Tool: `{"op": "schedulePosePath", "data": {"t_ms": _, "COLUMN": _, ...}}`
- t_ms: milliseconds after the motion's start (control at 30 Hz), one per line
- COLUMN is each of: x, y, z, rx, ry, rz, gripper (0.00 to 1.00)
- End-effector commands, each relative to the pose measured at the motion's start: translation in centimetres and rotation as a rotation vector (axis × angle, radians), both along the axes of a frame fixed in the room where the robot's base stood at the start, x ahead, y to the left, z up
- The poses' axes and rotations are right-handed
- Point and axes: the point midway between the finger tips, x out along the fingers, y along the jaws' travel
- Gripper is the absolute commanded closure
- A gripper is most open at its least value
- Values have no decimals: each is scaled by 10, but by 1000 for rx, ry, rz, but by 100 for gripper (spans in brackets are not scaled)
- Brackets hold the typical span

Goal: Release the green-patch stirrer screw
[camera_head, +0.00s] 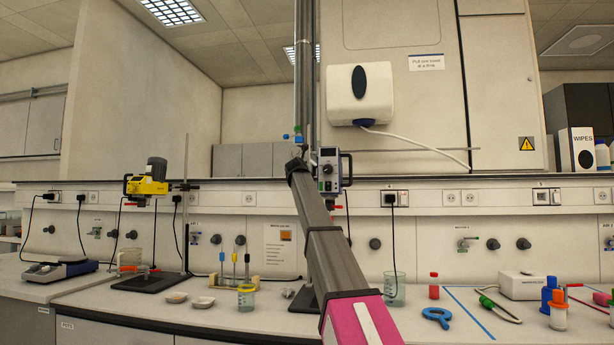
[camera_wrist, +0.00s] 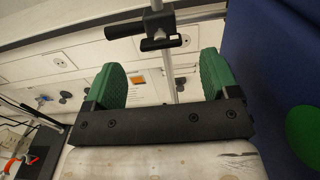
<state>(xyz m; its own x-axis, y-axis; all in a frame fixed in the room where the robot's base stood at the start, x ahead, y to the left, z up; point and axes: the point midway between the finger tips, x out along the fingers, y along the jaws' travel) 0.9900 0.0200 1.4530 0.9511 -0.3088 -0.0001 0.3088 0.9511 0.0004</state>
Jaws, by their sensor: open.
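My gripper (camera_wrist: 163,75) is open in the wrist view, its two green fingers apart with nothing held between them. A black T-handled screw (camera_wrist: 158,43) on a metal rod shows just beyond the fingertips, roughly in line with the gap. A dark blue body with a round green patch (camera_wrist: 303,132) fills the right edge, close to the right finger. In the head view, a grey and dark stirrer (camera_head: 328,168) hangs on an upright metal stand. My arm reaches up in front of it. The fingers and the screw cannot be made out clearly there.
A beaker (camera_head: 394,288), a red bottle (camera_head: 434,286), a blue clamp (camera_head: 436,317) and a white box (camera_head: 524,285) are on the bench right of my arm.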

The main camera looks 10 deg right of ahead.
Motion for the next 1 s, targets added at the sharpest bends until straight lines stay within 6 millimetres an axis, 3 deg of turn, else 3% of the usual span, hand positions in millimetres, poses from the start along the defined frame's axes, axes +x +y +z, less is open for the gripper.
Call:
{"op": "schedulePosePath", "data": {"t_ms": 100, "x": 25, "y": -7, "z": 2, "rx": 0, "ry": 1, "rz": 0, "gripper": 19}}
{"op": "schedulePosePath", "data": {"t_ms": 300, "x": 54, "y": -17, "z": 1, "rx": 0, "ry": 1, "rz": -1, "gripper": 19}}
{"op": "schedulePosePath", "data": {"t_ms": 667, "x": 61, "y": -20, "z": 0, "rx": 0, "ry": 0, "rz": 0, "gripper": 19}}
{"op": "schedulePosePath", "data": {"t_ms": 700, "x": 61, "y": -20, "z": 0, "rx": 0, "ry": 0, "rz": 0, "gripper": 22}}
{"op": "schedulePosePath", "data": {"t_ms": 833, "x": 61, "y": -20, "z": 0, "rx": 0, "ry": 0, "rz": 0, "gripper": 65}}
{"op": "schedulePosePath", "data": {"t_ms": 867, "x": 61, "y": -20, "z": 0, "rx": 0, "ry": 0, "rz": 0, "gripper": 69}}
{"op": "schedulePosePath", "data": {"t_ms": 1000, "x": 61, "y": -20, "z": 0, "rx": -2, "ry": 1, "rz": 0, "gripper": 68}}
